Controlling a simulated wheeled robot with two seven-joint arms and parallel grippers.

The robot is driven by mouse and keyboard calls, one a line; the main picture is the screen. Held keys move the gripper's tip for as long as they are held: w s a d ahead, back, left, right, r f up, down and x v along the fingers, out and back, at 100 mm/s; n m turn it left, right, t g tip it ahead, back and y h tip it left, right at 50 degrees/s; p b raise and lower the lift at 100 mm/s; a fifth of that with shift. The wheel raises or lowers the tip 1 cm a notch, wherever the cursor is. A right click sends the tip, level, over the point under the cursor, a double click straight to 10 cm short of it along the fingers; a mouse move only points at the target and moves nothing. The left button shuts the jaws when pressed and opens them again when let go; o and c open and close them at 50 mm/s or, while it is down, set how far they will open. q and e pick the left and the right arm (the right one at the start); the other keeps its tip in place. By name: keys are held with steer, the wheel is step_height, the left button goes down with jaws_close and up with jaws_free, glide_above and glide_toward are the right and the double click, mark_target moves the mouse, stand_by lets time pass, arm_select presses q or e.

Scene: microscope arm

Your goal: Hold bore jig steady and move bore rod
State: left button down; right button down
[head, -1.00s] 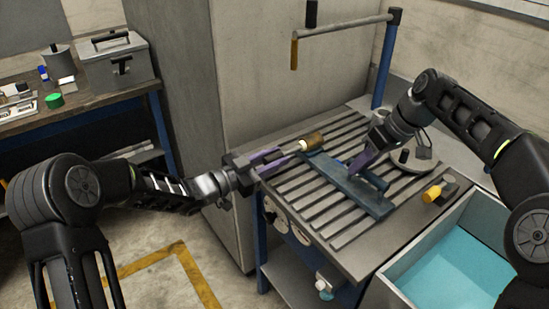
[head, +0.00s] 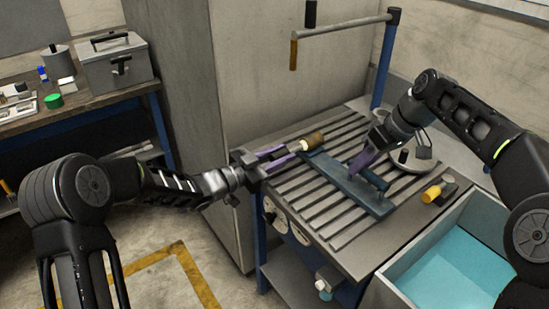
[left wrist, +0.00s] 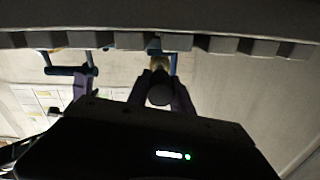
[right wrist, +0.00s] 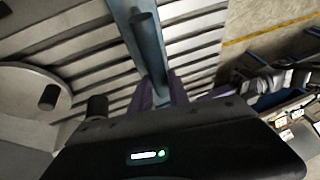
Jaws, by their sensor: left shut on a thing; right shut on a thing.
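The bore jig (head: 345,187) is a long blue-grey bar with upright posts, lying across the slotted table; it also shows in the right wrist view (right wrist: 150,50). My right gripper (head: 360,163) is shut on the jig near its middle. The bore rod (head: 296,147) is a metal rod with a brown cylindrical end (head: 313,141), just beyond the jig's far end. My left gripper (head: 284,153) is shut on the rod at the table's left edge. In the left wrist view the rod's dark round end (left wrist: 160,94) sits between the fingers. Whether rod and jig touch is unclear.
The slotted table (head: 318,210) has bare room in front of the jig. A grey round plate (head: 412,160) and a yellow-ended item (head: 432,194) lie to the right. A teal-floored bin (head: 455,265) stands at front right. A rail on a blue post (head: 385,60) rises behind.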

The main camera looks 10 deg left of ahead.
arm_select(q)
steer(key=shift+w+d, duration=0.4)
steer(key=shift+w, duration=0.05)
steer(key=c, duration=1.1)
jaws_free()
steer(key=shift+s, duration=0.1)
steer(key=v, duration=1.2)
